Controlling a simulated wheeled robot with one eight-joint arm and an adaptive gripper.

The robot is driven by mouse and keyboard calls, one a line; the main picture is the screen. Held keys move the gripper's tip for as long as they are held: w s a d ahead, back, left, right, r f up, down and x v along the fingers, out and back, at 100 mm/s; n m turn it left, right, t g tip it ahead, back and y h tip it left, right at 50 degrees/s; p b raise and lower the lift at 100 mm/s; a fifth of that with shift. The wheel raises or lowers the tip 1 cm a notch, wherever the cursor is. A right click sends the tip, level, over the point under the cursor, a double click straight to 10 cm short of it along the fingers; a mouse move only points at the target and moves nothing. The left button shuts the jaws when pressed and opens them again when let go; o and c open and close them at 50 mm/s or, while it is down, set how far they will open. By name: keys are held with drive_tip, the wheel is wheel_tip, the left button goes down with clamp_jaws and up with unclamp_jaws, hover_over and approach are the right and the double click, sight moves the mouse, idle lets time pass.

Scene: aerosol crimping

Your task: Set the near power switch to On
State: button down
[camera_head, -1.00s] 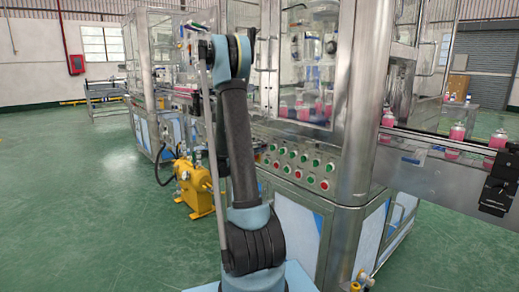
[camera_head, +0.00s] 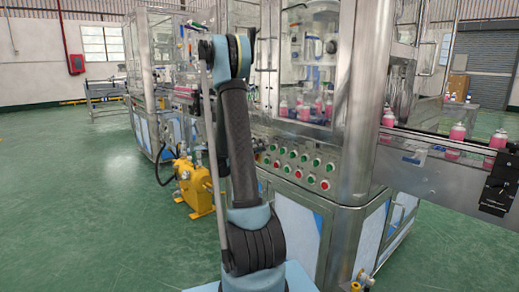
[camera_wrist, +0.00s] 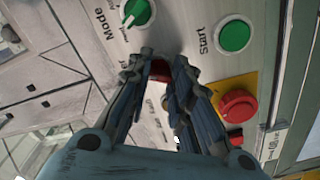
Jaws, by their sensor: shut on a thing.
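In the wrist view, my gripper (camera_wrist: 162,78) is shut at the control panel (camera_wrist: 185,20), its fingertips closed on a small red knob (camera_wrist: 160,69). The knob is mostly hidden between the fingers, and its setting cannot be read. The label beside it is largely covered, so I cannot read it as the power switch. In the head view, my arm stands in front of the machine's panel (camera_head: 288,181), and the gripper is mostly hidden behind it.
In the wrist view, a green Mode knob (camera_wrist: 137,12), a green Start button (camera_wrist: 235,36) and a red button (camera_wrist: 238,105) on a yellow plate lie close around the fingers. In the head view, pink cans (camera_head: 457,131) stand on a conveyor at right. Green floor (camera_head: 95,200) is clear at left.

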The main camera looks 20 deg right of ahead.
drive_tip(key=shift+f, duration=0.1)
drive_tip(key=c, duration=1.4)
unclamp_jaws()
drive_tip(key=shift+o, duration=0.2)
